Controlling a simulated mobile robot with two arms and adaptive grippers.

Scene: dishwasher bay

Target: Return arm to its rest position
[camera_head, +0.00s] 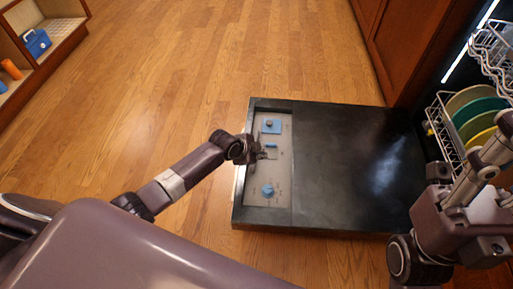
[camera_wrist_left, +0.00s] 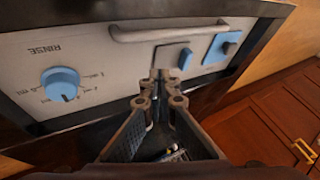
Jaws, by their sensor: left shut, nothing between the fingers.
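My left arm comes in from the left in the head view. Its gripper (camera_head: 262,155) is at the control panel strip (camera_head: 282,180) of the open, lowered dishwasher door (camera_head: 340,160). In the left wrist view the fingers (camera_wrist_left: 160,78) are together and hold nothing. Their tips are close in front of the panel, near a small light rectangle (camera_wrist_left: 172,57) below the handle bar (camera_wrist_left: 165,33); I cannot tell whether they touch. A blue dial (camera_wrist_left: 60,84) is left of them, and a blue button (camera_wrist_left: 222,47) is to the right. Part of my right arm shows at the right; its gripper is not visible.
A rack with coloured plates (camera_head: 480,105) stands at the right, by my right arm. A wooden cabinet (camera_head: 420,40) is behind the door. A shelf with a blue box (camera_head: 37,43) and an orange item (camera_head: 11,69) is at far left. The wooden floor between is clear.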

